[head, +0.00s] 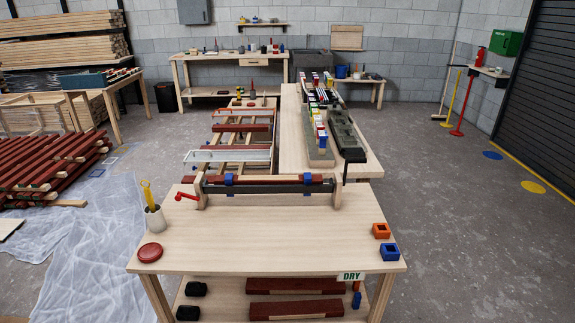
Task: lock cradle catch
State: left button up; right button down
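A cradle stands at the back of the near workbench, with a pale wooden upright at its left (200,191) and another at its right (337,188). Blue pieces sit at the left (229,180) and right (308,179) of the batten. They may be catches; I cannot tell whether they are locked. A red crank (186,196) is at the left end and a black lever (346,166) stands upright at the right end. Neither gripper is in view.
The near workbench (265,240) has a clear middle. A rack with battens (235,140) and a long bench (290,150) lie behind.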

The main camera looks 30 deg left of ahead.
aim_at(178, 198)
jog(key=i+u, duration=0.1)
jog(key=u, duration=0.95)
